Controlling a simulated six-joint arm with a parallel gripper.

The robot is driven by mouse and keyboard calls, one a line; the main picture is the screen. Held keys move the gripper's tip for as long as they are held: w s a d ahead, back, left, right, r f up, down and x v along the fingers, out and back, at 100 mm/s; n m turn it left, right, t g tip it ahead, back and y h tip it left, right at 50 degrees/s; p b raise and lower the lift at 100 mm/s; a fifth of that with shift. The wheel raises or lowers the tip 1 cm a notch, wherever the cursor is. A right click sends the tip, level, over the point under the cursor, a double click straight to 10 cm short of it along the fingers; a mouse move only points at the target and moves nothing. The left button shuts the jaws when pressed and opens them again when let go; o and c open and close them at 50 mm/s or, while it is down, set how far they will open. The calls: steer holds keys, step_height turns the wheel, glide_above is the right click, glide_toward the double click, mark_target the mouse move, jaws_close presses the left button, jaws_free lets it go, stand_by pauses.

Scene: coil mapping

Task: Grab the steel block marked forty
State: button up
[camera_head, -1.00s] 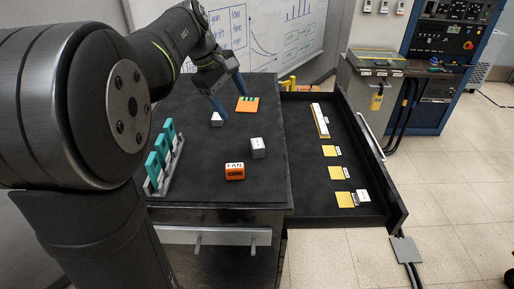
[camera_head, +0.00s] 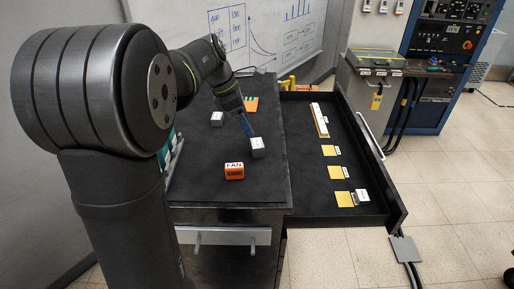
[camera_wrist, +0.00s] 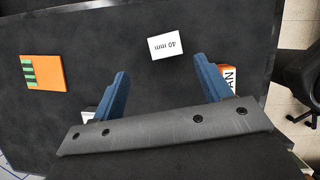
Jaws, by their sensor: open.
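The steel block marked 40 mm (camera_wrist: 166,47) lies label up on the dark table, and its label reads upside down in the wrist view. In the head view it is the grey block (camera_head: 257,149) at the right of the table. My gripper (camera_head: 248,132) is just behind and above it there. In the wrist view my gripper (camera_wrist: 163,76) is open and empty, with its blue fingers spread wide. The block lies beyond the fingertips, between their lines, and is not held.
An orange FAN block (camera_head: 234,171) is near the front and partly behind a finger in the wrist view. Another small steel block (camera_head: 216,119) and an orange board (camera_head: 251,104) lie further back. A black tray (camera_head: 300,190) with yellow pads is at the right.

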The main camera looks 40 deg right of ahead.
mark_target(257, 143)
steer(key=x, duration=0.9)
steer(key=shift+s+a+f, duration=0.15)
steer(key=shift+s+a, duration=0.05)
steer(key=shift+s, duration=0.1)
steer(key=c, duration=1.1)
steer(key=shift+c, duration=0.3)
